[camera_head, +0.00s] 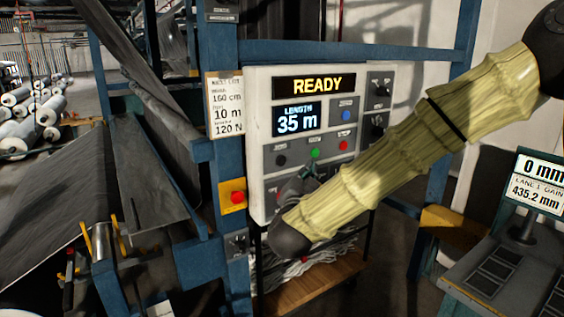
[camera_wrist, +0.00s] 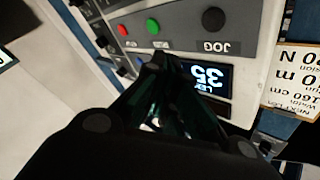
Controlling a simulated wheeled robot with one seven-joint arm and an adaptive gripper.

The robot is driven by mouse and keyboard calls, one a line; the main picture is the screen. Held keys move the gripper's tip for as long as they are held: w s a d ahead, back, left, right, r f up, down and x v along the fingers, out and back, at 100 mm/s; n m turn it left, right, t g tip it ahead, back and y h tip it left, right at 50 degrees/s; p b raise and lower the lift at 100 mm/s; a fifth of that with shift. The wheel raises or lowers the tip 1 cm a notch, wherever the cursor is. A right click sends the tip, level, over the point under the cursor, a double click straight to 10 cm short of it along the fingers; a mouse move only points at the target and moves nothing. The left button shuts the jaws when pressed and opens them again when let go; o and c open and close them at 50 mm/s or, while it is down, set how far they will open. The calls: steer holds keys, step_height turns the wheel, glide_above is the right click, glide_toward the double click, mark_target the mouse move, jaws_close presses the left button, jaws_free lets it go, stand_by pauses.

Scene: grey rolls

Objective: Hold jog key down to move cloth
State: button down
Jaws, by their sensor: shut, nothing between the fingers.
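The jog key is a round black button (camera_head: 280,160) at the lower left of the grey control panel (camera_head: 258,130). In the upside-down wrist view the black button (camera_wrist: 213,18) sits beside the label "JOG". My gripper (camera_head: 309,170) is shut and empty in front of the panel, just below the green button (camera_head: 315,153) and to the right of the jog key. In the wrist view its fingertips (camera_wrist: 160,60) are together, apart from the jog key. Whether they touch the panel face cannot be told. The display (camera_head: 297,119) reads "LENGTH 35 m", and the sign above it reads "READY".
A red button (camera_head: 343,145) and a blue button (camera_head: 346,115) are also on the panel. A red stop button on a yellow box (camera_head: 233,196) is at lower left. A paper card (camera_head: 225,105) hangs left of the panel. Dark cloth (camera_head: 60,190) runs at left; a console (camera_head: 500,270) stands at right.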

mark_target(281, 161)
steer(key=shift+w+a, duration=0.7)
steer(key=shift+w, duration=0.25)
steer(key=shift+w+a, duration=0.7)
steer(key=shift+w, duration=0.3)
steer(key=shift+w+a, duration=0.7)
steer(key=shift+w, duration=0.25)
steer(key=shift+w+a, duration=0.1)
steer(key=shift+w+a, duration=0.2)
steer(key=shift+w, duration=0.05)
steer(key=shift+w+a, duration=0.2)
steer(key=shift+w, duration=0.1)
stand_by(4.4)
